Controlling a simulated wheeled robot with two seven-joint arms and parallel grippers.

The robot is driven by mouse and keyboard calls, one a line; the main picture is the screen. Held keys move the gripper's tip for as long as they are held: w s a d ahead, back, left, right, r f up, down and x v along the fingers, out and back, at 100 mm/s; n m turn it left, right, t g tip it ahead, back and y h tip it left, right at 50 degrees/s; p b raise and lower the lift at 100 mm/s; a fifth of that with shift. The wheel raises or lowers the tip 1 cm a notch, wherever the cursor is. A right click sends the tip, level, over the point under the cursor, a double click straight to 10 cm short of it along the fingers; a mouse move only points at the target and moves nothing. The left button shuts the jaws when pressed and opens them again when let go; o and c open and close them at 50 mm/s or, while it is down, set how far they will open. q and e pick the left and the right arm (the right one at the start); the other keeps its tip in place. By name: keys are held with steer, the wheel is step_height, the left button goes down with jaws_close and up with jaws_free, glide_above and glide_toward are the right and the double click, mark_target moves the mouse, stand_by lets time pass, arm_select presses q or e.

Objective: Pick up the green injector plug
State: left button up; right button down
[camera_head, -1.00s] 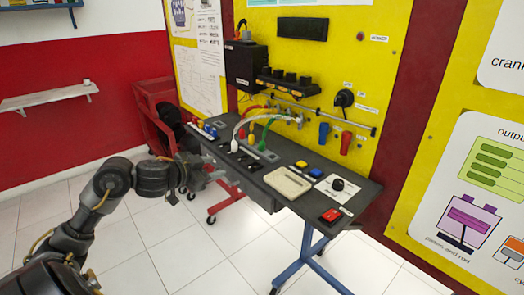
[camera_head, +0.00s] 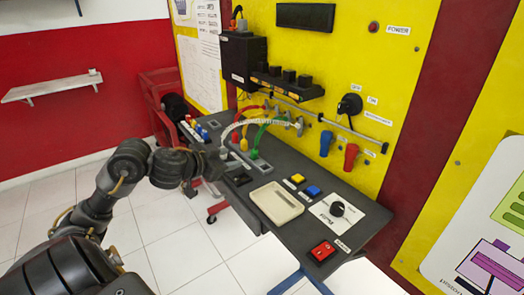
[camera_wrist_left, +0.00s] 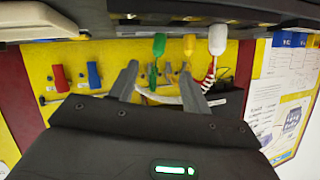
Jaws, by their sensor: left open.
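The green injector plug (camera_head: 254,154) stands on the dark bench at the end of a green cable. In the left wrist view, which is upside down, the green plug (camera_wrist_left: 158,46) hangs from the top, beyond and between my fingertips. My left gripper (camera_head: 217,165) is at the bench's left edge, left of the green plug and close to the white plug (camera_head: 224,153). Its two fingers (camera_wrist_left: 158,74) are apart, with nothing between them. My right gripper is not in view.
A yellow plug (camera_head: 243,144) stands between the white and green plugs. A beige tray (camera_head: 277,203) and a black block (camera_head: 238,178) lie nearer on the bench. A red cart (camera_head: 160,88) stands at the left. Several cables arch to the yellow panel (camera_head: 350,60).

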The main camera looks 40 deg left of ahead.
mark_target(252, 153)
arm_select(q)
steer(key=b+x, duration=0.1)
steer(key=x, duration=0.3)
steer(key=shift+w+f, duration=0.1)
steer(key=shift+w, duration=0.1)
steer(key=shift+w+f, duration=0.15)
steer(key=shift+w, duration=0.45)
steer(key=x, duration=0.2)
steer(key=b+x, duration=0.1)
steer(key=x, duration=0.1)
steer(key=shift+d, duration=0.2)
steer(key=shift+w+b, duration=0.3)
jaws_close()
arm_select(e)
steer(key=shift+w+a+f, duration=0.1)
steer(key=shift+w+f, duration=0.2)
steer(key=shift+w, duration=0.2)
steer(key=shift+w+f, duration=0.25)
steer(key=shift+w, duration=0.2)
